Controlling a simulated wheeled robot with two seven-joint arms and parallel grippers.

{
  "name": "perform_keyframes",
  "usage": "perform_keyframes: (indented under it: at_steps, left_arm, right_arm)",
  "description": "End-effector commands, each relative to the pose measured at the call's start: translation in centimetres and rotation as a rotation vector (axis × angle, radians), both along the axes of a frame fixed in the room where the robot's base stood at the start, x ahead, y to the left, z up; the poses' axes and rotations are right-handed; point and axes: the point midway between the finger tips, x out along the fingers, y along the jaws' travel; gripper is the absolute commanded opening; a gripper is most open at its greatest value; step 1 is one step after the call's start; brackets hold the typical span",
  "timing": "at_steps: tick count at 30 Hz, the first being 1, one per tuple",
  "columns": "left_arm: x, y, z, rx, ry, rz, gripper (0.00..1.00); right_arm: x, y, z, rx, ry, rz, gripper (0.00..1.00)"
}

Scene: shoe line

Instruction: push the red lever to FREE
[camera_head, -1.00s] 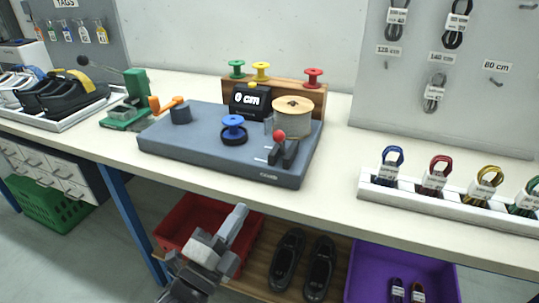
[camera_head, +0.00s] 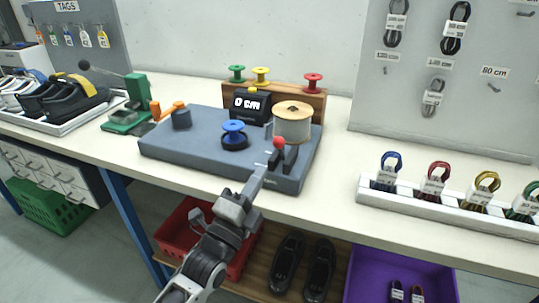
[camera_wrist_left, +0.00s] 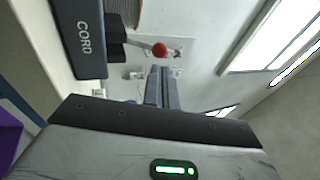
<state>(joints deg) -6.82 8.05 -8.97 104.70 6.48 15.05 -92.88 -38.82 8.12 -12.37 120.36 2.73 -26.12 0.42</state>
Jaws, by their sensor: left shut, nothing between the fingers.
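The red lever (camera_head: 279,142) is a round red knob on a short stem in a dark slotted block (camera_head: 289,156) at the front right of the grey-blue cord machine (camera_head: 190,152). My left gripper (camera_head: 262,172) is shut and empty, its fingertips at the machine's front edge, just in front of and below the knob. In the left wrist view the red knob (camera_wrist_left: 159,50) shows just beyond the shut fingertips (camera_wrist_left: 160,70). I cannot tell whether they touch. The lever's markings are too small to read. My right gripper is not in view.
A large cord spool (camera_head: 292,122) and a display (camera_head: 250,105) reading 0 cm stand behind the lever. A white rack of lace bundles (camera_head: 446,203) stands to the right. Clear table lies between.

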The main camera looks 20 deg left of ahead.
Motion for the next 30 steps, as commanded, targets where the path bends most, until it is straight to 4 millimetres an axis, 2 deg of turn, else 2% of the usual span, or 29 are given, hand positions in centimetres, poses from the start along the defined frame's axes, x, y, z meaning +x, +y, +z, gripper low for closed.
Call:
perform_keyframes:
  at_steps: [3, 10, 30]
  left_arm:
    - [2.2, -0.4, 1.1, 0.000, -0.002, -0.001, 0.00]
    - [4.5, -0.9, 1.9, 0.001, 0.001, -0.001, 0.00]
    - [5.1, -1.0, 2.3, -0.001, 0.001, 0.000, 0.00]
  right_arm:
    - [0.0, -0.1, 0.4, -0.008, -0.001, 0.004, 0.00]
    - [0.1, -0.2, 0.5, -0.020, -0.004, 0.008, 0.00]
    - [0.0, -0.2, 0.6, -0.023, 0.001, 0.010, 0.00]
